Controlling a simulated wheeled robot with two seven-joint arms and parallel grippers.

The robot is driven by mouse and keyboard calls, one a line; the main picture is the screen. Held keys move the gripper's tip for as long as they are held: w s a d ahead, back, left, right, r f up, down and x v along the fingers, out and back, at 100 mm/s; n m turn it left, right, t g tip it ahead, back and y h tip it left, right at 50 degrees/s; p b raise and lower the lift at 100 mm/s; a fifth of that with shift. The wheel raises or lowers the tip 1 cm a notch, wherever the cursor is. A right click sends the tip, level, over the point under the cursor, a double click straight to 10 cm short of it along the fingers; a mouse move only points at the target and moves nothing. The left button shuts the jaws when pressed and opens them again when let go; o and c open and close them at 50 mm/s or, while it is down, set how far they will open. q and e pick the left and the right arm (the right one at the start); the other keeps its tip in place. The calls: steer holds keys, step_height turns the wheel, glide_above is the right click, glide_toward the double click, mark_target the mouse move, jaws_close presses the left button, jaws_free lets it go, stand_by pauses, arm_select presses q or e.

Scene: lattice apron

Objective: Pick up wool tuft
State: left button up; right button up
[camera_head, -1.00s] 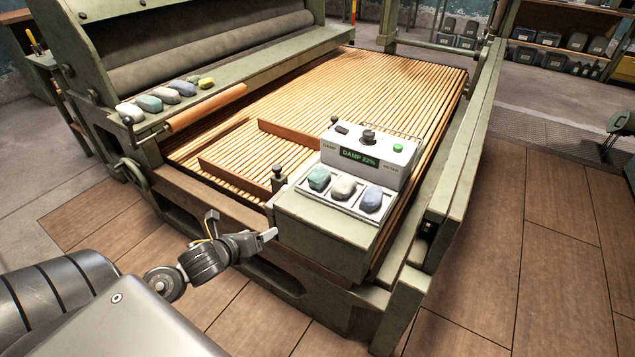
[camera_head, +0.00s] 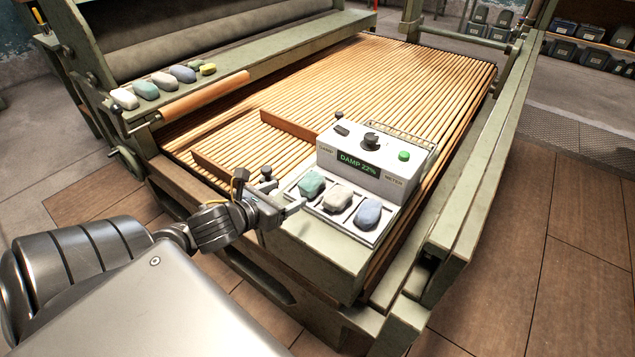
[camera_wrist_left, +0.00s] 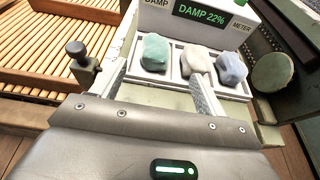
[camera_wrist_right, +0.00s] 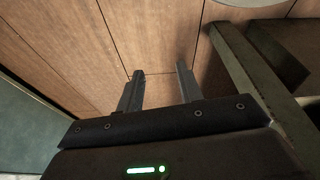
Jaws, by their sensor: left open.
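Three wool tufts sit in a white compartment tray (camera_head: 309,210) in front of the damp meter: a green tuft (camera_head: 311,184), a cream tuft (camera_head: 337,197) and a blue tuft (camera_head: 368,213). My left gripper (camera_head: 286,190) is open and empty at the tray's left side. In the left wrist view, the green tuft (camera_wrist_left: 155,52) and cream tuft (camera_wrist_left: 194,61) lie just beyond the spread fingers (camera_wrist_left: 160,70), with the blue tuft (camera_wrist_left: 231,67) to the right. My right gripper (camera_wrist_right: 160,68) is open and empty above the wooden floor, away from the tufts.
The damp meter (camera_head: 376,160) reads "DAMP 22%" and stands behind the tray. A black-knobbed post (camera_wrist_left: 77,60) stands left of the left fingers. More tufts (camera_head: 163,82) lie on the roller machine's ledge. The slatted bed (camera_head: 370,75) is mostly clear.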

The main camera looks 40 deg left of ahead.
mark_target(306, 183)
arm_select(q)
steer(key=w+b, duration=0.1)
steer(key=w+f+b, duration=0.1)
steer(key=b, duration=0.1)
steer(key=shift+a+f, duration=0.2)
steer(key=shift+a, duration=0.15)
steer(key=shift+x, duration=4)
steer(key=shift+r, duration=0.15)
arm_select(e)
step_height(306, 183, up, 6)
steer(key=shift+s+r, duration=0.2)
steer(key=shift+s, duration=0.05)
arm_select(q)
steer(key=shift+c, duration=0.4)
steer(key=c, duration=0.9)
